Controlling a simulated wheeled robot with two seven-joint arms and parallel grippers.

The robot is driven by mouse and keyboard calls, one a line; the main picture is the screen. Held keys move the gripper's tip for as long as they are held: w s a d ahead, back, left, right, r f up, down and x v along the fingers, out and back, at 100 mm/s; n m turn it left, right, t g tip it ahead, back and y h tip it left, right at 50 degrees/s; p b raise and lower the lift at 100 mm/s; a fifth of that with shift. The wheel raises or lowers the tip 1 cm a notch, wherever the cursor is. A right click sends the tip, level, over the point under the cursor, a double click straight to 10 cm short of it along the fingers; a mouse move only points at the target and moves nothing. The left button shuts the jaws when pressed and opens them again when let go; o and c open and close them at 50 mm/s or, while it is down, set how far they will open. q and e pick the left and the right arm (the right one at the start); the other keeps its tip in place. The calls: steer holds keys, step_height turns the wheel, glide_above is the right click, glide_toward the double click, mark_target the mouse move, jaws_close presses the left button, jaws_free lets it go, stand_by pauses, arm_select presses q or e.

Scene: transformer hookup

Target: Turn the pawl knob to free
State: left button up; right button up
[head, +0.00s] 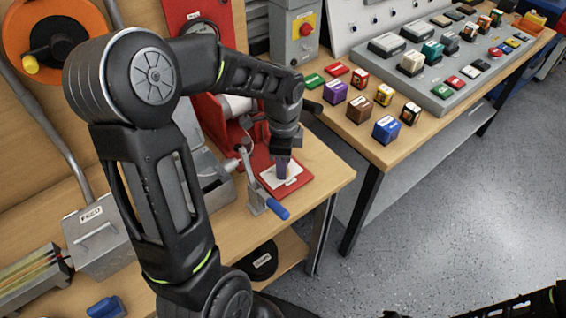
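A red winch (214,120) with a pale drum stands on the wooden bench, partly hidden behind my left arm. A metal crank with a blue grip (277,209) is at its front. A red plate (302,178) with a white label lies to the right of the crank. My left gripper (284,170) points down over this plate and label. Its fingers are small and dark, and I cannot tell their opening or whether they touch anything. I cannot pick out the pawl knob for certain; the gripper or arm may hide it. My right gripper is out of view.
A second table (360,150) at the right holds several coloured blocks and a grey tray (440,104) of parts. A grey box with a red button (306,30) stands behind. An orange reel (88,22) is at the upper left. Grey floor (440,220) is clear at the right.

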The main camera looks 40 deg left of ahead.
arm_select(q)
jaws_close()
steer(key=shift+n, duration=0.5)
steer(key=n+b, duration=0.1)
steer(key=n, duration=0.1)
steer(key=shift+n, duration=0.3)
steer(key=n+b, duration=0.1)
steer(key=n, duration=0.8)
steer(key=shift+n+b, duration=0.4)
steer(key=n, duration=0.4)
steer(key=shift+n, duration=0.3)
steer(key=o, duration=0.6)
jaws_free()
steer(key=shift+c, duration=0.2)
